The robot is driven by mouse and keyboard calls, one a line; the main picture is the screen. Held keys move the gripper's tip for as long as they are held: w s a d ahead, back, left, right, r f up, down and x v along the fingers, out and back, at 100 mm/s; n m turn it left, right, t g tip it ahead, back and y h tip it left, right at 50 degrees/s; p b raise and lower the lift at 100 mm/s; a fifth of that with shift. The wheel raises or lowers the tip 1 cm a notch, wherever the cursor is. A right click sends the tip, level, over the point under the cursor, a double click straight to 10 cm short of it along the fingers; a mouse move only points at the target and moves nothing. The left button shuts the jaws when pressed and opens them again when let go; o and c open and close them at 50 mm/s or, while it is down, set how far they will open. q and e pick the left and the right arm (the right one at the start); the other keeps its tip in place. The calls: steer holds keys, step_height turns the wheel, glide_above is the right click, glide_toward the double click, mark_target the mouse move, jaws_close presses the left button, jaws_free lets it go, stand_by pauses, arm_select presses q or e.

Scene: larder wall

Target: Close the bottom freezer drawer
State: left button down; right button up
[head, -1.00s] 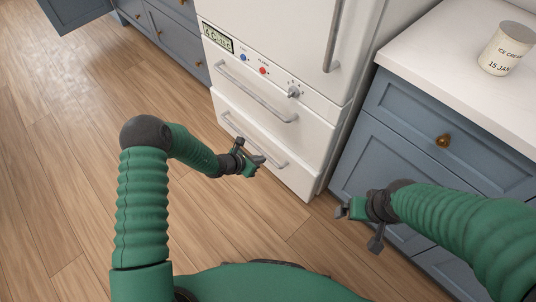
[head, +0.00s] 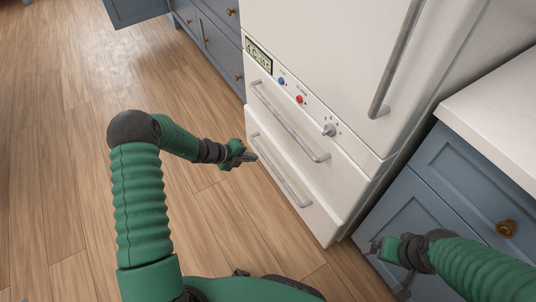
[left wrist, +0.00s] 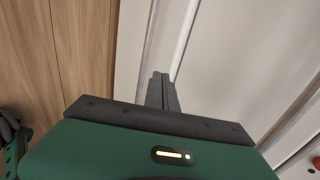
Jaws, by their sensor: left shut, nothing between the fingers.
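The bottom freezer drawer (head: 275,160) is the lowest white front of the fridge-freezer in the head view, with a long grey bar handle (head: 282,174). It looks flush or nearly so with the drawer above; I cannot tell exactly. My left gripper (head: 250,157) is shut and empty, close to the drawer's left part near the handle's left end. I cannot tell whether it touches. In the left wrist view its closed fingers (left wrist: 162,92) point at a white front. My right gripper (head: 374,247) is low in front of the blue cabinet; its jaws are unclear.
The upper freezer drawer (head: 272,82) has its own bar handle (head: 288,120). A control panel with a display (head: 258,56) and knob (head: 329,130) is above. Blue cabinets (head: 452,185) stand at right and far left. The wooden floor (head: 60,150) is clear at left.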

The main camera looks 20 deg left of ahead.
mark_target(282, 156)
arm_select(q)
steer(key=b+x, duration=0.2)
steer(key=x, duration=0.2)
steer(key=b+x, duration=0.2)
steer(key=x, duration=0.1)
steer(key=r+b+x, duration=0.1)
steer(key=b+x, duration=0.1)
steer(key=x, duration=0.2)
steer(key=shift+w+d+f+b, duration=0.15)
steer(key=shift+w+d+b, duration=0.2)
steer(key=shift+w+d, duration=0.15)
steer(key=shift+w+d+r, duration=0.25)
steer(key=shift+w+d, duration=0.1)
steer(key=shift+w, duration=0.25)
